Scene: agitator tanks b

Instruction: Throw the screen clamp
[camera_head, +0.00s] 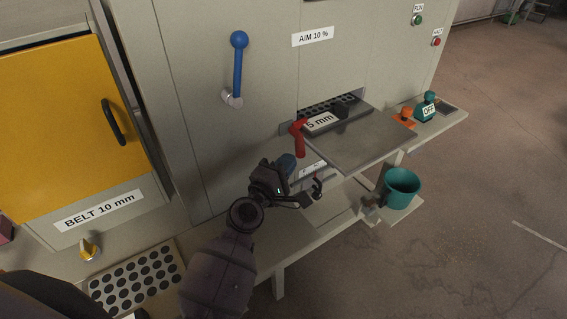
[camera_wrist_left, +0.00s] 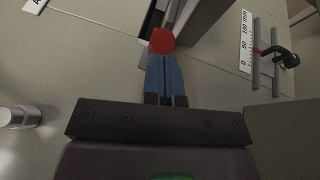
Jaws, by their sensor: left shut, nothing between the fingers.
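The screen clamp is a red lever (camera_head: 299,140) on the grey machine front, left of the screen slot. Its grip hangs downward. The screen (camera_head: 322,122), labelled "5 mm", sits partly in the slot beside it. My left gripper (camera_head: 288,163) is just below and left of the red grip, with its blue fingers together and empty. In the left wrist view the shut fingers (camera_wrist_left: 165,72) point at the rounded red end of the lever (camera_wrist_left: 161,41). I cannot tell whether they touch it. My right gripper is not in view.
A grey shelf (camera_head: 361,147) juts out below the slot. A black hook-shaped pointer (camera_head: 317,188) sits by a scale near my gripper. A blue lever (camera_head: 239,67) is above left.

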